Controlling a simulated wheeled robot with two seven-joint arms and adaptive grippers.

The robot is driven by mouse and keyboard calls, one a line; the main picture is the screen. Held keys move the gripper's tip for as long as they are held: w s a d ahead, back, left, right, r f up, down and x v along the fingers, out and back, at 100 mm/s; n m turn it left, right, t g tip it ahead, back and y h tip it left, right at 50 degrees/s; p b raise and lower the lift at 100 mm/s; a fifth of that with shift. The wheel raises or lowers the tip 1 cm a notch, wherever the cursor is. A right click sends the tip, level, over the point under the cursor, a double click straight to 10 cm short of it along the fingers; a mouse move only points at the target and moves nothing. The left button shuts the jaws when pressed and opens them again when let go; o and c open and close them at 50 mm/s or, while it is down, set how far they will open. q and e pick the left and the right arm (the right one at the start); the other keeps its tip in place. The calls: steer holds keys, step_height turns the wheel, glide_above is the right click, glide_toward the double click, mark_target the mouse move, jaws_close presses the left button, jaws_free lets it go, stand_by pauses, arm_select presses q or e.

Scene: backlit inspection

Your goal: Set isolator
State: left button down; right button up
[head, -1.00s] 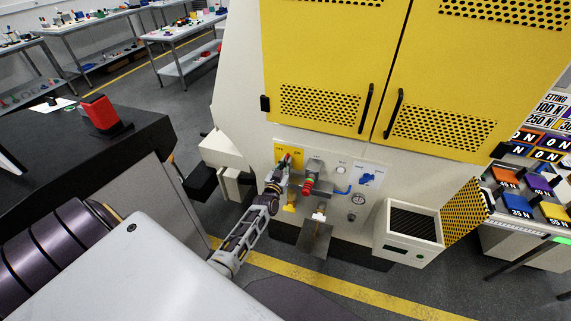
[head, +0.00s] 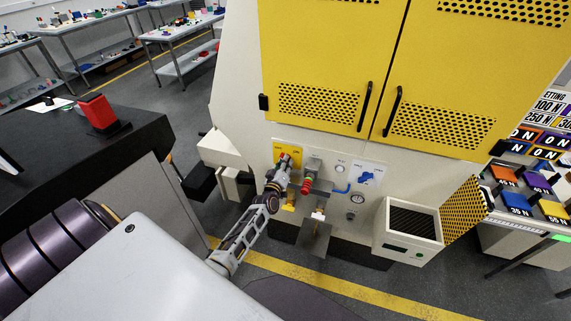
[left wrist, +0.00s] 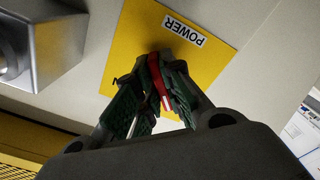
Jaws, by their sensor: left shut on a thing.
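The isolator is a red handle (left wrist: 159,84) on a yellow plate (left wrist: 212,62) labelled POWER, on the front of the machine. The yellow plate also shows in the head view (head: 295,152). My left gripper (left wrist: 160,72) is at the plate, with its green-padded fingers shut on the red handle from both sides. In the head view my left gripper (head: 284,162) covers most of the handle and part of the plate. My right gripper is not in view.
Right of the plate a grey box carries a red knob (head: 307,186). A beige bin (head: 412,222) juts out lower right. Yellow doors (head: 330,60) are above.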

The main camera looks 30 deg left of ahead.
arm_select(q)
steer(key=shift+n, duration=0.3)
steer(key=c, duration=1.5)
jaws_free()
steer(key=shift+c, duration=0.2)
steer(key=shift+s, duration=0.1)
steer(key=v, duration=1.1)
steer(key=shift+s, duration=0.4)
steer(key=shift+d, duration=0.15)
